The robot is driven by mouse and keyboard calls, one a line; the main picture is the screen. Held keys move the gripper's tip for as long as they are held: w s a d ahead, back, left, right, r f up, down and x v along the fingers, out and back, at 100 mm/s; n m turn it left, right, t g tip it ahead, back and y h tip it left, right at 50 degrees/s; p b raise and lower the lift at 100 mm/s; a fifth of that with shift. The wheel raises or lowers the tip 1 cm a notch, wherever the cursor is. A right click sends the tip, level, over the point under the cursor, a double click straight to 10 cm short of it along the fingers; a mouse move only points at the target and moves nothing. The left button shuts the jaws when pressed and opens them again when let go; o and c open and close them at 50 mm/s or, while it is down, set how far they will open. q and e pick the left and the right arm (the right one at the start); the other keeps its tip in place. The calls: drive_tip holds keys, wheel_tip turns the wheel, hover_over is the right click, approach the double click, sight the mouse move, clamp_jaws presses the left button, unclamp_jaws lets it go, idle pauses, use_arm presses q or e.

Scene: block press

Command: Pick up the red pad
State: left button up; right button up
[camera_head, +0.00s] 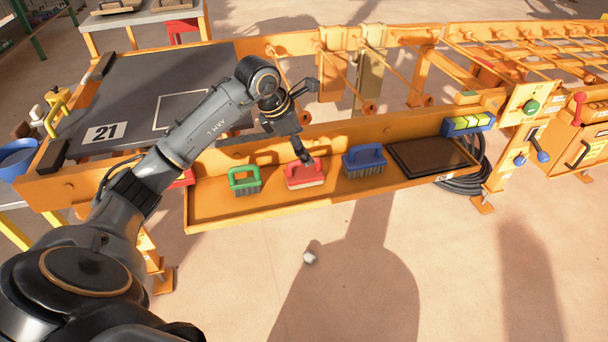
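The red pad (305,181) has a red handle on top and a pale underside. It sits in the orange tray (250,213) between a green-handled brush (244,183) and a blue-handled brush (364,165). My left gripper (304,157) reaches down from above, with its tip at the red pad's handle. I cannot tell whether the fingers are closed on the handle or only beside it. The pad appears to rest on the tray floor. My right gripper is not in view.
A dark flat panel (432,155) lies at the tray's right end. A red thing (184,179) is partly hidden behind my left arm. The orange press frame with a dark plate marked 21 (101,133) stands behind the tray. A pale lump (309,258) lies on the floor.

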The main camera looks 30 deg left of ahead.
use_arm(q)
drive_tip(key=b, duration=0.2)
hover_over(312, 172)
drive_tip(key=s, duration=0.2)
drive_tip(key=f, duration=0.8)
drive_tip(key=shift+w+a, duration=0.1)
drive_tip(key=shift+w, duration=0.15)
drive_tip(key=shift+w+f, duration=0.2)
drive_tip(key=shift+f, duration=1)
drive_tip(key=b+x, duration=0.1)
drive_tip(key=x, duration=0.1)
drive_tip(key=shift+w+a+f, duration=0.1)
drive_tip(key=shift+f, duration=0.15)
drive_tip(key=shift+y, duration=0.3)
drive_tip(key=c, duration=1.4)
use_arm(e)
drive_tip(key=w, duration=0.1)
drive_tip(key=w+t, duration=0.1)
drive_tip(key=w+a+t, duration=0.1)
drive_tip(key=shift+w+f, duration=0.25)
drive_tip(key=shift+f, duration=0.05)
use_arm(q)
drive_tip(key=shift+o, duration=0.2)
